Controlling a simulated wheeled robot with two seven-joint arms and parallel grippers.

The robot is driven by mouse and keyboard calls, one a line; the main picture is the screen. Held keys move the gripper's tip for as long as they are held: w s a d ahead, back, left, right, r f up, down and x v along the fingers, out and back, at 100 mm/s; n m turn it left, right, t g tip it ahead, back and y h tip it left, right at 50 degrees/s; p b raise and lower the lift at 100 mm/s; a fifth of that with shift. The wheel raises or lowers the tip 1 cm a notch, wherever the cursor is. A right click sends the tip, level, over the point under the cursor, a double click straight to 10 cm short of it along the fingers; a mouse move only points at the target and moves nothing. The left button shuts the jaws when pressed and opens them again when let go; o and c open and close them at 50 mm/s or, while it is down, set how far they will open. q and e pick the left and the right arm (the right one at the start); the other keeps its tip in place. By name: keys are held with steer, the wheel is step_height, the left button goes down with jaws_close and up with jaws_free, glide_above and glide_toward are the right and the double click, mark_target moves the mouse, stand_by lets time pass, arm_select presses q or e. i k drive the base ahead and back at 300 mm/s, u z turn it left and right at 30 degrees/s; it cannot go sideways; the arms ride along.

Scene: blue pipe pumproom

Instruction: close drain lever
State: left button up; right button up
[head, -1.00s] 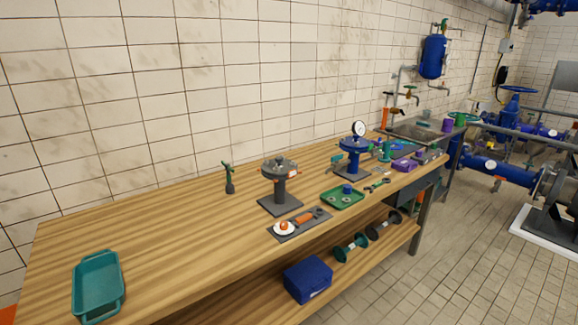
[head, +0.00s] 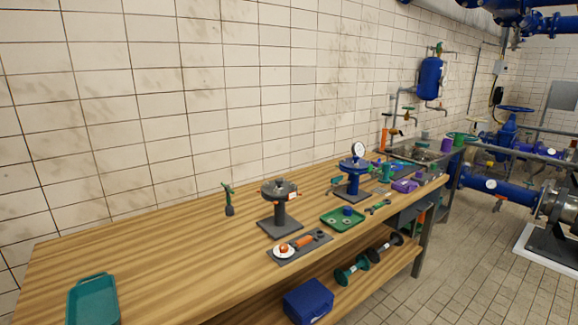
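No part labelled as the drain lever can be made out. A small orange-red lever (head: 498,204) hangs under the blue pipe (head: 497,187) at the right, but I cannot tell if it is the drain lever. A blue tank (head: 430,77) on the back wall has a valve with a green handle (head: 438,47) on top and pipework below. Small taps (head: 407,116) stand on the wall by the sink, too small to read their positions. Neither of my grippers is in view.
A long wooden bench (head: 170,260) runs along the tiled wall. It holds a teal tray (head: 92,302), a grey stand (head: 280,211), a blue gauge stand (head: 353,174) and a green tray (head: 343,219). A blue box (head: 308,301) sits below. Tiled floor (head: 455,270) at the right is open.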

mark_target(335, 179)
steer(key=k, duration=0.55)
steer(key=z, duration=0.85)
steer(key=i, duration=0.85)
steer(key=z, duration=0.4)
steer(key=i, duration=0.8)
steer(key=u, duration=0.25)
